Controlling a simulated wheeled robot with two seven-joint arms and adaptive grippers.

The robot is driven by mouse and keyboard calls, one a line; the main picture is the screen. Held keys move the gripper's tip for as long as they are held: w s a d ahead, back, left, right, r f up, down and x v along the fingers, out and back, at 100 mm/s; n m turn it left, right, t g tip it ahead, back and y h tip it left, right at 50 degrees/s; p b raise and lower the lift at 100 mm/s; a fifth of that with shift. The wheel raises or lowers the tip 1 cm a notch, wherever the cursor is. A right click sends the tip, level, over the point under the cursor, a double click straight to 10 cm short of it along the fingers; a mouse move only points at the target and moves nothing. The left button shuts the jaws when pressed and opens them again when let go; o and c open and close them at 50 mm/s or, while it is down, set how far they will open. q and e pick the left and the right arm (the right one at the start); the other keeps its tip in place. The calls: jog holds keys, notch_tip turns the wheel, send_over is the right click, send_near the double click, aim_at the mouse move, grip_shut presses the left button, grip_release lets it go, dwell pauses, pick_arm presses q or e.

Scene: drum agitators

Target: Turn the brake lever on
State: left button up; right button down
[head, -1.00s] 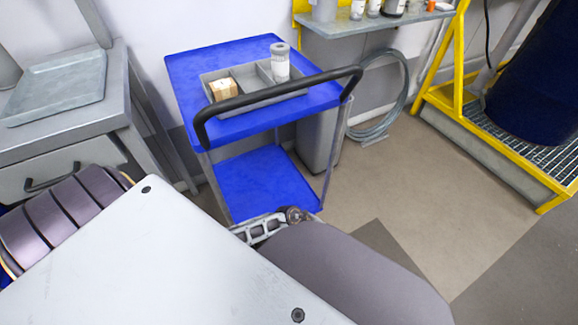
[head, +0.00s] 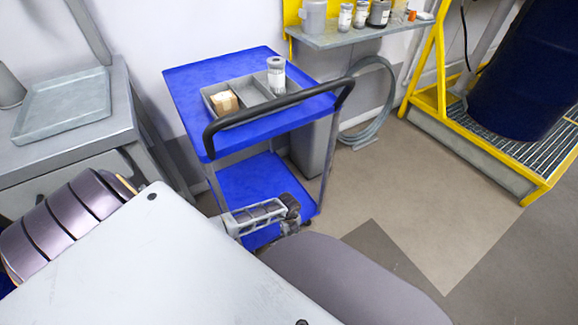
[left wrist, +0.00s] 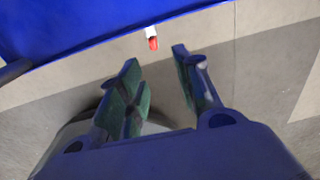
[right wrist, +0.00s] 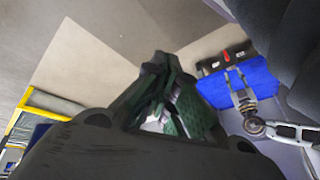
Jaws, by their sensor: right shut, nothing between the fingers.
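A small white piece with a red end (left wrist: 153,40) shows at the edge of a blue surface (left wrist: 100,22) in the left wrist view. It may be the brake lever; its setting is too small to tell. My left gripper (left wrist: 156,62) is open and empty, its two fingers apart below the red end and not touching it. My right gripper (right wrist: 166,68) is shut and empty over the floor. In the head view, the blue two-shelf cart (head: 200,85) stands in the middle with its black push handle (head: 265,113) towards me. My arm covers part of its lower shelf.
A grey bench with a tray (head: 62,105) stands left. A yellow-framed platform (head: 480,155) carries a dark blue drum (head: 525,75).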

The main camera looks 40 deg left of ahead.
pick_arm(q)
jog(key=shift+a, duration=0.55)
pick_arm(e)
jog(key=shift+s+d+r, duration=0.1)
pick_arm(q)
jog(key=shift+f, duration=0.1)
